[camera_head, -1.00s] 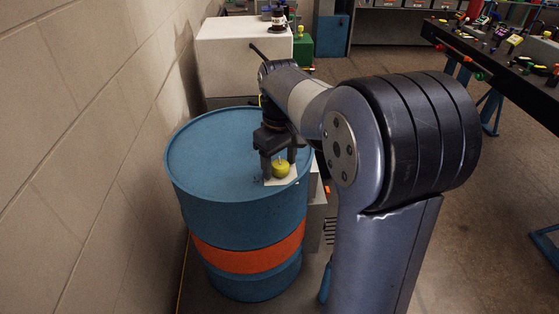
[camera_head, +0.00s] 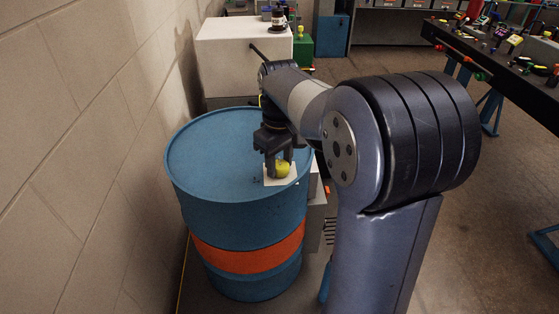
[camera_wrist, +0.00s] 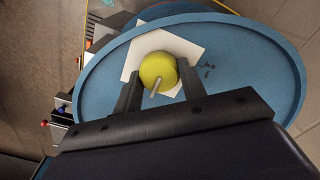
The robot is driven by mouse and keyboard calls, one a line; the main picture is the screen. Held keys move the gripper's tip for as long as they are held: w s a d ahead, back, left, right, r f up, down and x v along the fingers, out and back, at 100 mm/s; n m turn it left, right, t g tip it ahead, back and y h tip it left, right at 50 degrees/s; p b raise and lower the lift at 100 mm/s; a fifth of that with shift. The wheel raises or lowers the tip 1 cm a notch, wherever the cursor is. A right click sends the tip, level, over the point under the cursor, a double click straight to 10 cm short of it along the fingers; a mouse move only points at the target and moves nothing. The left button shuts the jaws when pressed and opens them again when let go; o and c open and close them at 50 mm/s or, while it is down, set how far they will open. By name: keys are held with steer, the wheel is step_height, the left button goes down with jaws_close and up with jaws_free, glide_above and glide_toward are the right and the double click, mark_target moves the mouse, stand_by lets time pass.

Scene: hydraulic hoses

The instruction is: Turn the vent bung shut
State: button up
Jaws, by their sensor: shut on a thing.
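The vent bung (camera_head: 282,169) is a round yellow knob on a white square plate (camera_head: 271,182) on top of a blue drum (camera_head: 205,160) with an orange band. In the wrist view the bung (camera_wrist: 158,68) shows a thin metal pin pointing toward my gripper. My gripper (camera_head: 279,167) points down over the drum, shut on the bung with one finger on each side. In the wrist view the fingers of my gripper (camera_wrist: 160,84) flank it. Part of the bung is hidden behind the fingers in the head view.
A block wall (camera_head: 80,130) runs close along the left of the drum. A white cabinet (camera_head: 240,50) with a small bottle on it stands behind. A dark workbench (camera_head: 510,65) with many small fittings is at the right. Open floor (camera_head: 480,230) lies at the right.

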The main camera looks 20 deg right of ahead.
mark_target(279, 165)
steer(key=n+p, duration=0.2)
steer(key=n, duration=0.2)
steer(key=shift+r, duration=0.15)
steer(key=n+p, duration=0.1)
steer(key=n, duration=0.3)
steer(key=shift+a+n, duration=0.1)
steer(key=shift+n, duration=0.2)
steer(key=n+p, duration=0.1)
steer(key=n, duration=0.3)
steer(key=shift+s, duration=0.1)
steer(key=n+p, duration=0.1)
steer(key=n, duration=0.4)
steer(key=o, duration=1)
step_height(279, 165, up, 11)
steer(key=shift+f, duration=0.2)
